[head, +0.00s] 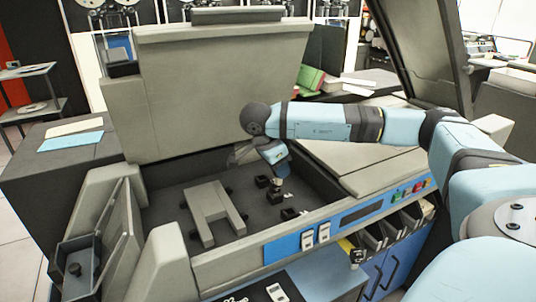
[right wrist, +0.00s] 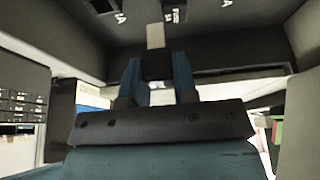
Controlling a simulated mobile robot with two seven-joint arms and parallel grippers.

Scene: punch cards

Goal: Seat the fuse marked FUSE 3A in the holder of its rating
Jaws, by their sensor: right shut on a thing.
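My right gripper (head: 277,178) points down into the open bay of the grey machine. In the right wrist view its two blue fingers (right wrist: 156,80) are shut on a small fuse (right wrist: 155,36), which shows a pale end and a dark part between the fingers. I cannot read its marking. Small dark holders stand on the bay floor: one (head: 262,181) just left of the gripper, another (head: 274,197) just below it. In the wrist view, white rating marks and dark holders (right wrist: 174,14) show at the top edge. Whether the fuse touches a holder is unclear. My left gripper is out of view.
A grey raised frame (head: 208,207) stands on the bay floor to the left. The upright lid (head: 215,90) closes the back of the bay. The front rim (head: 240,262) carries switches and colored buttons. A side tray (head: 78,255) sits at left.

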